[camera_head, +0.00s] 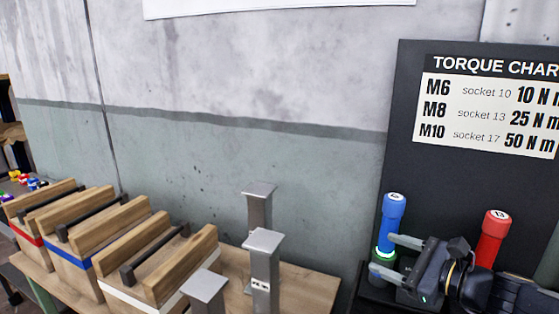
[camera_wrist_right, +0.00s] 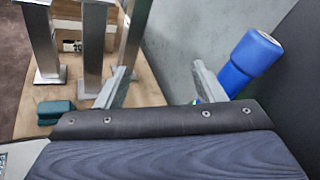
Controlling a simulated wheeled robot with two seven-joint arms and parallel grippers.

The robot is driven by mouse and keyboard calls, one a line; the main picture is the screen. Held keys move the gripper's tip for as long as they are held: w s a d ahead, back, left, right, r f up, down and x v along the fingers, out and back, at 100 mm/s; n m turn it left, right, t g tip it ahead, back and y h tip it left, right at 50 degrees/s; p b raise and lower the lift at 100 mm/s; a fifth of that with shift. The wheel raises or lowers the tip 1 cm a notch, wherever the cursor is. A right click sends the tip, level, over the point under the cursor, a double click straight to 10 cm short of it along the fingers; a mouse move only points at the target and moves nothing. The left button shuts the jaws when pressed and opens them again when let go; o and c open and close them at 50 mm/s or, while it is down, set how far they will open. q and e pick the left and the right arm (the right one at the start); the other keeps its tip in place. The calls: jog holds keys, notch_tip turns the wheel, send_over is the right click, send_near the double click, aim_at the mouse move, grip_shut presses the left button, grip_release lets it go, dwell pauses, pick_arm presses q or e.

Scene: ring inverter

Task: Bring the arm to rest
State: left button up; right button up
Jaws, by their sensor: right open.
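My right gripper (camera_head: 384,253) is open beside a blue socket tool (camera_head: 392,212) marked with a number, standing upright in a dark holder with a green glowing ring at its base. In the head view the fingertips overlap the tool's lower part. In the right wrist view the open fingers (camera_wrist_right: 160,70) have nothing visible gripped between them, and the blue tool (camera_wrist_right: 250,55) shows to the right of the right finger, its lower end partly hidden. My left gripper is not in view.
A red socket tool (camera_head: 494,235) stands just right, partly behind my right wrist. A torque chart board (camera_head: 405,120) rises behind. Metal posts (camera_head: 264,265) stand on the wooden bench (camera_head: 315,285), with wooden boxes (camera_head: 130,290) to the left. A small green block (camera_wrist_right: 55,111) lies near the posts.

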jog(key=s+a+n+g+p, duration=0.1)
jog(key=s+a+n+g, duration=0.4)
jog(key=s+n, duration=0.4)
jog(key=s+f+n+g+h+p, duration=0.1)
jog(key=s+f+n+h, duration=0.2)
jog(key=s+n, duration=0.3)
jog(key=s+d+f+n+g+h+p, duration=0.1)
jog(key=s+f+n+h+p, duration=0.1)
jog(key=s+n, duration=0.4)
jog(key=s+f+h, duration=0.1)
jog(key=s+f, duration=0.1)
jog(key=s, duration=0.1)
jog(key=shift+s, duration=0.3)
jog(key=shift+d, duration=0.1)
